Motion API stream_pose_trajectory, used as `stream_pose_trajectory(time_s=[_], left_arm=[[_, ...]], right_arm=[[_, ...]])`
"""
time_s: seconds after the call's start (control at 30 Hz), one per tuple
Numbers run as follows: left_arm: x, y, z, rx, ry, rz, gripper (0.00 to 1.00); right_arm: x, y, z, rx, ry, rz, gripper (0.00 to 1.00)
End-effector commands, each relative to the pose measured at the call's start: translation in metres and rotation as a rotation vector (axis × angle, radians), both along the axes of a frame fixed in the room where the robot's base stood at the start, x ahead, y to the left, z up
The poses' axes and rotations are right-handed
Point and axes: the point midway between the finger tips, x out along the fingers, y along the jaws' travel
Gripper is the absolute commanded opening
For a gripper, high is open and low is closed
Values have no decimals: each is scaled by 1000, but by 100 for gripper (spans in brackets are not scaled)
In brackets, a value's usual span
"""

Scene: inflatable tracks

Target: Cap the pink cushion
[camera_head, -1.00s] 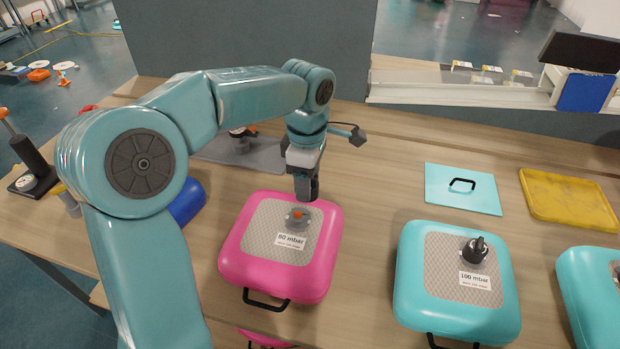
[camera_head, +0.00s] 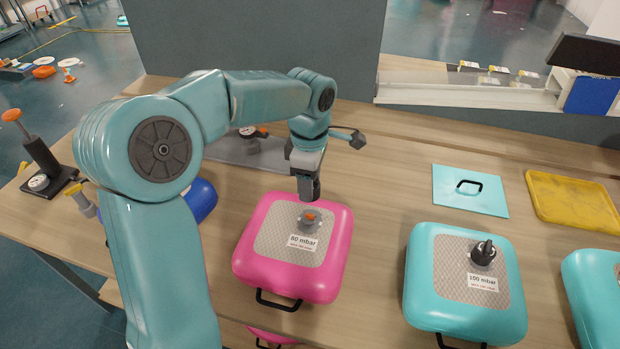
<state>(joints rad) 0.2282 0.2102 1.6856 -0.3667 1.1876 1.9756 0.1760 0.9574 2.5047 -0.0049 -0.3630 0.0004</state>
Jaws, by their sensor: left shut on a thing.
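The pink cushion (camera_head: 262,272) lies on the wooden table, with a grey patch and a label reading 80 mbar. Its grey valve with an orange centre (camera_head: 309,218) shows near the far edge of the patch. My left gripper (camera_head: 309,192) points down just behind this valve, over the cushion's far edge. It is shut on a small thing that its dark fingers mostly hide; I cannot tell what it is. Whether the gripper touches the cushion is unclear. My right gripper is not in view.
A teal cushion marked 100 mbar (camera_head: 425,285) with a black-capped valve (camera_head: 483,252) lies to the right. A teal board (camera_head: 450,200) and a yellow tray (camera_head: 570,203) lie behind it. A pump (camera_head: 42,155) and a blue object (camera_head: 203,200) are at left.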

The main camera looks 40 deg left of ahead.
Motion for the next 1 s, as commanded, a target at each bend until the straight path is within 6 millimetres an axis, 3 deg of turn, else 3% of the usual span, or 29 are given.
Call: stream_pose_trajectory(time_s=[0.27,0.73,1.0], left_arm=[[0,0,-6,0,0,0,23],[0,0,-50,0,0,0,23],[0,0,-58,0,0,0,23]], right_arm=[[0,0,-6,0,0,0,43],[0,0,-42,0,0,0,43],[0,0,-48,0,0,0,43]])
